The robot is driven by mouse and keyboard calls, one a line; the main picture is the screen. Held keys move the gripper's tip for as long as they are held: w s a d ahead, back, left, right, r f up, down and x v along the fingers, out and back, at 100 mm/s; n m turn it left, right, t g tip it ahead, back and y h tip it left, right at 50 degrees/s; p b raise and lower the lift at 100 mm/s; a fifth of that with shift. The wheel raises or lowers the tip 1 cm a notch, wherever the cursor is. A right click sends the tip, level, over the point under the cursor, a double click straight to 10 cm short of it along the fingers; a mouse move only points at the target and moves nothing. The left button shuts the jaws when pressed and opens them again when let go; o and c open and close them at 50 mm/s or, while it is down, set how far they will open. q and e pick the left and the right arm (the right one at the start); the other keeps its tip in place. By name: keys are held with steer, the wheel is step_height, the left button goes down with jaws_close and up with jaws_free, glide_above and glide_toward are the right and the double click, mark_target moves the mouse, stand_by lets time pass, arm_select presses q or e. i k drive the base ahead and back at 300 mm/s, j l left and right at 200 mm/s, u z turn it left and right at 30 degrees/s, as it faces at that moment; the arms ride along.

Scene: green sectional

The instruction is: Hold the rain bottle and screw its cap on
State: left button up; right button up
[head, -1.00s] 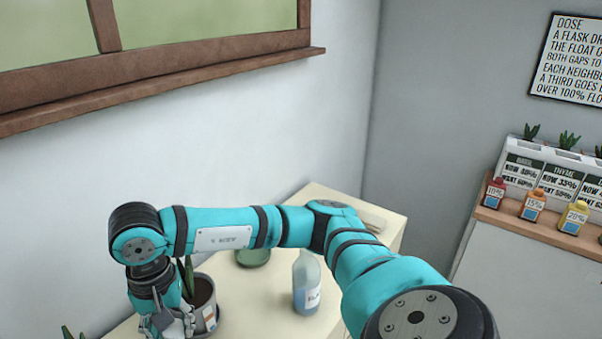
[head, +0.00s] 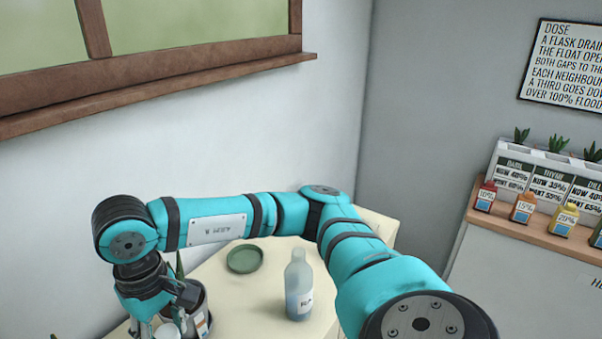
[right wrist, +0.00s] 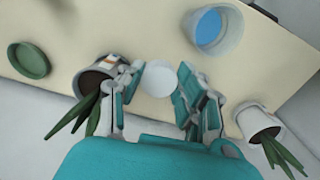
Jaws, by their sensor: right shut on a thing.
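The rain bottle (head: 299,288) stands upright on the cream table in the head view. It is translucent, with bluish liquid, a white label and a narrow neck without a visible cap. My right arm reaches across to the left. Its gripper (right wrist: 159,88) is shut on a white round cap (right wrist: 158,78), seen face-on between the fingers in the right wrist view. In the head view this gripper is low at the left, beside a potted plant and well left of the bottle. My left gripper is out of view.
A green dish (head: 245,259) lies between the bottle and the wall. Small bottles (head: 524,207) stand on a far shelf.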

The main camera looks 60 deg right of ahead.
mark_target(298, 275)
steer(key=k+l, duration=0.45)
steer(key=l, duration=0.25)
steer(key=k+l, duration=0.25)
steer(key=l, duration=0.65)
steer(key=i+l+z, duration=0.1)
steer(key=l, duration=0.5)
